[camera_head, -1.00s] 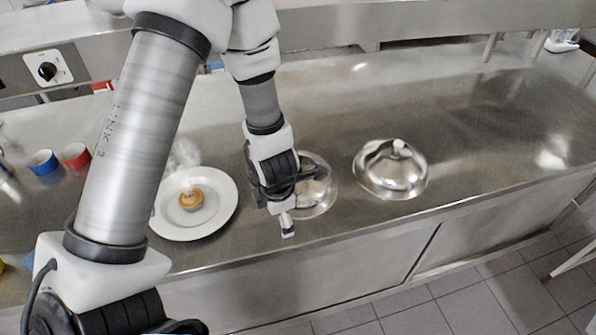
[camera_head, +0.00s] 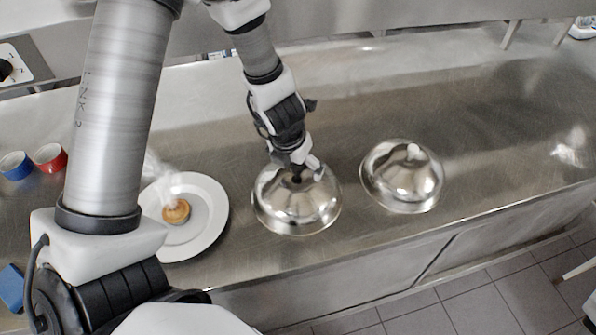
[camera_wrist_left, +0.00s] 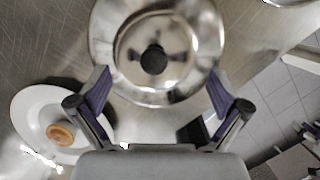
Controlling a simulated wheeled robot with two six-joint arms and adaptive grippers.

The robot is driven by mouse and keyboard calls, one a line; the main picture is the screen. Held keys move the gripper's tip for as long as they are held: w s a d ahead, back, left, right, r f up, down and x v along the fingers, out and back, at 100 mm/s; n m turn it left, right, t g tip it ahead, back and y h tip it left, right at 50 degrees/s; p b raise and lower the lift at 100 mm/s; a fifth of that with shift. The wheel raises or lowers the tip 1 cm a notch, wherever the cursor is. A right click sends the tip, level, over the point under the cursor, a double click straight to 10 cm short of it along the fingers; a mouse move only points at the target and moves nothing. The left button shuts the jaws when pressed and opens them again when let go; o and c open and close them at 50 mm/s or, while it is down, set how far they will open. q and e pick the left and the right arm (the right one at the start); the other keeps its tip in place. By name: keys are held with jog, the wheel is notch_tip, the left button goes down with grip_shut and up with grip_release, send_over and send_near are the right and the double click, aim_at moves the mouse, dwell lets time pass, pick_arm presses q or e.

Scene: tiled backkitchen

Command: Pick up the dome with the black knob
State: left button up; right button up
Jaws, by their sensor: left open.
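The dome with the black knob (camera_head: 297,212) is a shiny metal cover on the steel counter, right of the white plate. It also shows in the left wrist view (camera_wrist_left: 190,80), with its black knob (camera_wrist_left: 154,60) near the top middle. My left gripper (camera_head: 298,170) is over the top of this dome and hides part of the knob in the head view. In the left wrist view my left gripper (camera_wrist_left: 158,92) is open, its fingers apart on either side below the knob, with nothing between them. My right gripper is not in view.
A second metal dome with a white knob (camera_head: 402,180) stands close to the right. A white plate (camera_head: 212,225) holding a small pastry (camera_head: 176,211) is at left. A red cup (camera_head: 50,158) and a blue cup (camera_head: 15,166) stand farther left. The counter is clear at the right.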

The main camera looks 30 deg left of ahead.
aim_at(297, 167)
pick_arm(q)
jog(key=f, duration=0.1)
jog(key=w+f, duration=0.1)
jog(key=a+f, duration=0.1)
jog(key=shift+w+f+b, duration=0.1)
jog(key=shift+w+b, duration=0.15)
jog(key=shift+b, duration=0.05)
jog(key=shift+w+a, duration=0.15)
jog(key=shift+s+d+r, duration=0.25)
jog(key=shift+s, duration=0.05)
jog(key=c, duration=0.5)
jog(key=shift+s+d+r, duration=0.1)
jog(key=c, duration=0.6)
grip_shut()
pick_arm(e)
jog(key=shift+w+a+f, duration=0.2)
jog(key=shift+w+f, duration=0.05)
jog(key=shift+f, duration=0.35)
